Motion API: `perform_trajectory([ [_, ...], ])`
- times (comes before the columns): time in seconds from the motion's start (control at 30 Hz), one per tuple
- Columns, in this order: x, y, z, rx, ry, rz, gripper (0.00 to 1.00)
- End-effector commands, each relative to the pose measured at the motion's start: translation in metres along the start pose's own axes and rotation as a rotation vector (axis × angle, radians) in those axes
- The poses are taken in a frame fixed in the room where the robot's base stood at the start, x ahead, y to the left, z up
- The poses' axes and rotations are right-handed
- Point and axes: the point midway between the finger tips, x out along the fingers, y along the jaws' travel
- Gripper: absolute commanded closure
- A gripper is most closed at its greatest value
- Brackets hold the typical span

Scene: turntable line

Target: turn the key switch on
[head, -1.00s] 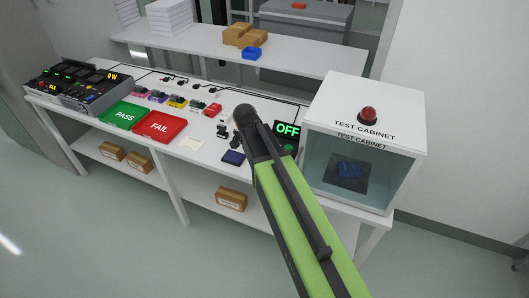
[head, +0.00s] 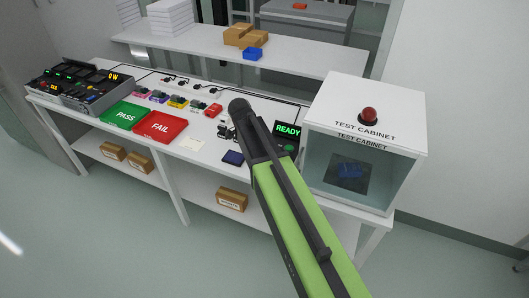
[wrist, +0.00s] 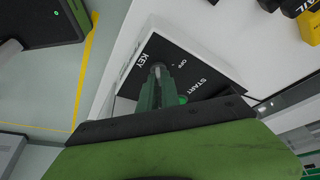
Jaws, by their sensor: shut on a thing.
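The control box with the key switch shows in the wrist view as a black panel (wrist: 205,72) marked KEY, OFF and START. My gripper (wrist: 158,82) is over the KEY mark, its greenish fingers shut on the key switch (wrist: 158,68), which they mostly hide. A green start button (wrist: 182,99) is just right of the fingers. In the head view the box's display (head: 287,130) reads READY in green. My arm hides the key and the gripper there.
Left on the bench are a red FAIL tray (head: 160,127), a green PASS tray (head: 125,116) and several small coloured parts.

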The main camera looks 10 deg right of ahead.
Motion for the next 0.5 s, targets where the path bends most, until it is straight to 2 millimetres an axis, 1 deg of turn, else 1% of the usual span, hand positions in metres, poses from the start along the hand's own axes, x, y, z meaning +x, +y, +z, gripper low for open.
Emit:
perform_trajectory([
  [0.03, -0.0012, -0.0028, 0.0033, -0.003, -0.006, -0.008, 1.00],
  [0.2, -0.0013, -0.0030, 0.0033, -0.004, -0.006, -0.009, 1.00],
  [0.23, -0.0013, -0.0030, 0.0032, -0.004, -0.006, -0.009, 0.89],
  [0.37, -0.0009, -0.0023, 0.0022, -0.003, -0.004, -0.007, 0.72],
  [0.5, -0.0006, -0.0016, 0.0012, -0.003, -0.003, -0.005, 0.71],
])
